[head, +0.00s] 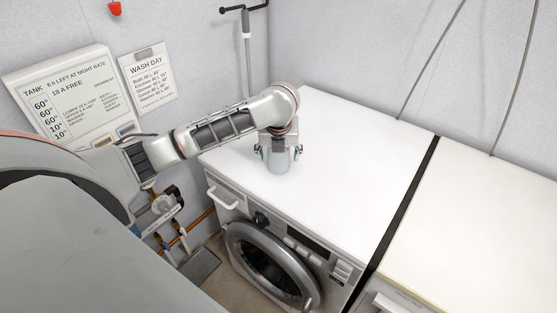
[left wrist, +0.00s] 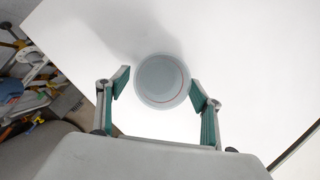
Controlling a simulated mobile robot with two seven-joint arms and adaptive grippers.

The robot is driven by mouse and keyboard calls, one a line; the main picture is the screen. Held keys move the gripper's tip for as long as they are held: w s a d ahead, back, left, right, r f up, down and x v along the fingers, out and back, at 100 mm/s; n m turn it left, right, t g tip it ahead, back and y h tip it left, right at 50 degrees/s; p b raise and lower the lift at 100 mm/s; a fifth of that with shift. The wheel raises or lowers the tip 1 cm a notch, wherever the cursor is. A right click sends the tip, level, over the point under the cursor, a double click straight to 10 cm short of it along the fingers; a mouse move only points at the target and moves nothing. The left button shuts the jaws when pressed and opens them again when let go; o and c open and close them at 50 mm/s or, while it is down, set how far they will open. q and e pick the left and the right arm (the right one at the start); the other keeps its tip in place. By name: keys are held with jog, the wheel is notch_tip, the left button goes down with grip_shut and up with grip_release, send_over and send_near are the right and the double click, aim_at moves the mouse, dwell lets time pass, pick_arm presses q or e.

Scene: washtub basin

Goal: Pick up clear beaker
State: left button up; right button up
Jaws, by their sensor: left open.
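The clear beaker (head: 278,160) stands upright on the white top of the washing machine, near its left front part. In the left wrist view the beaker (left wrist: 162,82) shows from above as a pale round shape with a thin red line. My left gripper (head: 279,150) is over the beaker, pointing down. In the wrist view its two fingers (left wrist: 162,88) are spread on either side of the beaker, with a gap on the left and the right finger close to it. The fingers partly hide the beaker in the head view. My right gripper is not in view.
The white washing machine top (head: 345,165) is otherwise clear. A dark gap (head: 405,210) separates it from a cream surface (head: 480,240) on the right. Wall signs (head: 150,78), a grey pole (head: 247,60) and pipes with valves (head: 165,205) are at the left and back.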

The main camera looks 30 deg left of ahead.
pick_arm(q)
jog(key=shift+w+a+f, duration=0.15)
jog(key=shift+w+f, duration=0.1)
jog(key=shift+f, duration=0.3)
jog(key=c, duration=1.2)
jog(key=shift+r, duration=0.1)
